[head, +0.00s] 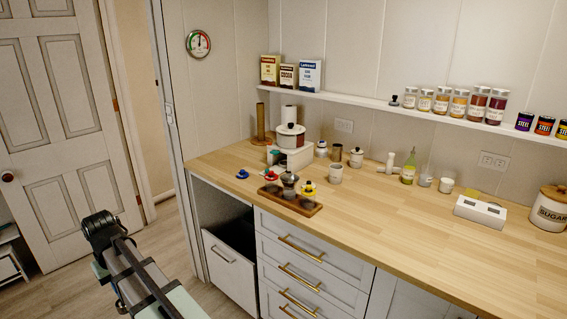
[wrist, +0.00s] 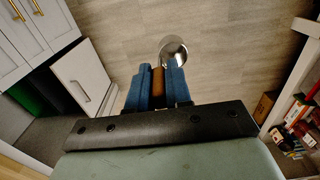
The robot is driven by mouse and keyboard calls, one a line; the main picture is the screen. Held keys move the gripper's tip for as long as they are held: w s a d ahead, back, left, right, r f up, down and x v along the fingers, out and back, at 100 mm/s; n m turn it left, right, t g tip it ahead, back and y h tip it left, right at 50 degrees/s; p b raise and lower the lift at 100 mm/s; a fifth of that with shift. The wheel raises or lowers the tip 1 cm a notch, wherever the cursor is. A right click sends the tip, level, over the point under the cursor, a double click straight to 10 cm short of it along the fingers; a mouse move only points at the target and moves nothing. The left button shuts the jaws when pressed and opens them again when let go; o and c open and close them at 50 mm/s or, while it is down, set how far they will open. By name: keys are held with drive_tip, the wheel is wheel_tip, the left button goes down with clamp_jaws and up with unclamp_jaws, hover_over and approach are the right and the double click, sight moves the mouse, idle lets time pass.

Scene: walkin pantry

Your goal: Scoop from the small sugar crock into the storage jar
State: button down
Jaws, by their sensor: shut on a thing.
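My gripper (wrist: 158,88) is shut on the brown handle of a metal scoop (wrist: 174,50) in the wrist view. The scoop's round bowl extends past the blue fingers, over the floor, and looks empty. A large white lidded crock marked SUGAR (head: 549,210) stands at the counter's right end in the head view. A smaller white lidded crock (head: 356,158) and a pale open-topped pot (head: 335,174) stand near the middle back; I cannot read their labels. I cannot tell which vessel is the storage jar.
The wooden counter (head: 420,220) has free room at its front middle. A white two-part device (head: 480,211) sits toward the right. A shelf (head: 400,105) with spice jars and boxes runs above. A white bin front (head: 229,265) stands out below the counter's left end.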

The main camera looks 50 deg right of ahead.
drive_tip(key=shift+r, duration=1.9)
drive_tip(key=shift+w, duration=0.25)
drive_tip(key=s+f, duration=0.3)
drive_tip(key=f, duration=0.4)
drive_tip(key=s+f, duration=0.4)
drive_tip(key=f, duration=0.3)
drive_tip(key=shift+s+f, duration=0.2)
drive_tip(key=shift+f, duration=0.1)
